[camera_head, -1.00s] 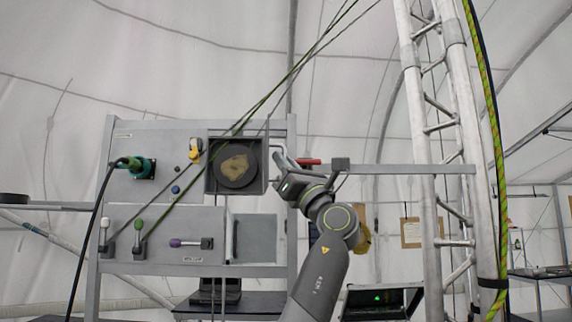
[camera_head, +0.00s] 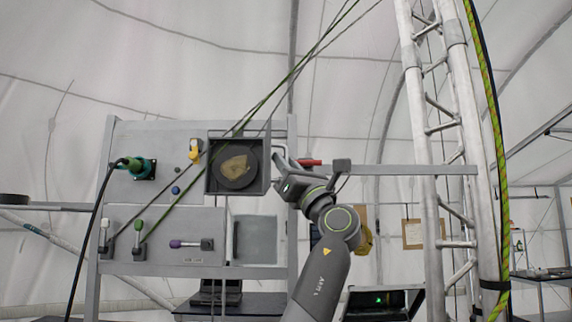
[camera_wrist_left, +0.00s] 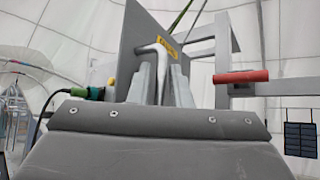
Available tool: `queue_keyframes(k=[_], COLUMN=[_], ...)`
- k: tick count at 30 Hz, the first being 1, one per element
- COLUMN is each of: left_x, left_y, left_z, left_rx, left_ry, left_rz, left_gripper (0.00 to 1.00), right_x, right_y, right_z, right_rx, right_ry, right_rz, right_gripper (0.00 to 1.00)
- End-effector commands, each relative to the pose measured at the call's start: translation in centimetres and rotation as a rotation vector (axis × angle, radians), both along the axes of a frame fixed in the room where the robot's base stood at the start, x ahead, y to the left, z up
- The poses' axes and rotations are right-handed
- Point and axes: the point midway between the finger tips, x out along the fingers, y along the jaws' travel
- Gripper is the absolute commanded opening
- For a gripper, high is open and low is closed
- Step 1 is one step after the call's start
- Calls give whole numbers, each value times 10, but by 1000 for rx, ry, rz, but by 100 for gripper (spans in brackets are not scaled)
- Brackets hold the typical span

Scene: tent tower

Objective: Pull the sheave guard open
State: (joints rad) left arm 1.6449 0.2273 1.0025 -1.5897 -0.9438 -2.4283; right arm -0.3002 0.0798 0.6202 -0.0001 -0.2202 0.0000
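The sheave guard (camera_wrist_left: 135,35) is a flat grey plate with a small yellow label in the left wrist view. In the head view it shows nearly edge-on at the right side of the square housing (camera_head: 208,180), and the round dark sheave (camera_head: 236,182) is exposed inside. The guard's pale bent handle (camera_wrist_left: 163,55) lies between the fingers of my left gripper (camera_wrist_left: 165,72), which look closed on it. In the head view my left gripper (camera_head: 280,160) is at the right of the housing; its fingertips are small there. My right gripper is in neither view.
A red grip (camera_wrist_left: 240,76) on a grey bar is close right of my gripper. Green ropes (camera_head: 290,75) run diagonally down in front of the panel (camera_head: 150,190), which carries several levers. A lattice mast (camera_head: 445,130) stands farther right.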

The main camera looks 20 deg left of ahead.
Motion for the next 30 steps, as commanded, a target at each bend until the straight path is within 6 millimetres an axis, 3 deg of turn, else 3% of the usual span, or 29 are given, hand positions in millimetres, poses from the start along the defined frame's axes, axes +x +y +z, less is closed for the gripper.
queue_keyframes(k=[7,21,30], left_x=[-8,-38,-48], left_y=[-22,-89,-109], left_z=[-30,-104,-122], left_rx=[0,-1,-1], left_ry=[1,1,0], left_rz=[-4,-4,0], left_gripper=[18,18,18], right_x=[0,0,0], right_y=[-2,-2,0], right_z=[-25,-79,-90], right_rx=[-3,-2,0], right_ry=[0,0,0], right_rz=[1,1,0], right_gripper=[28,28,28])
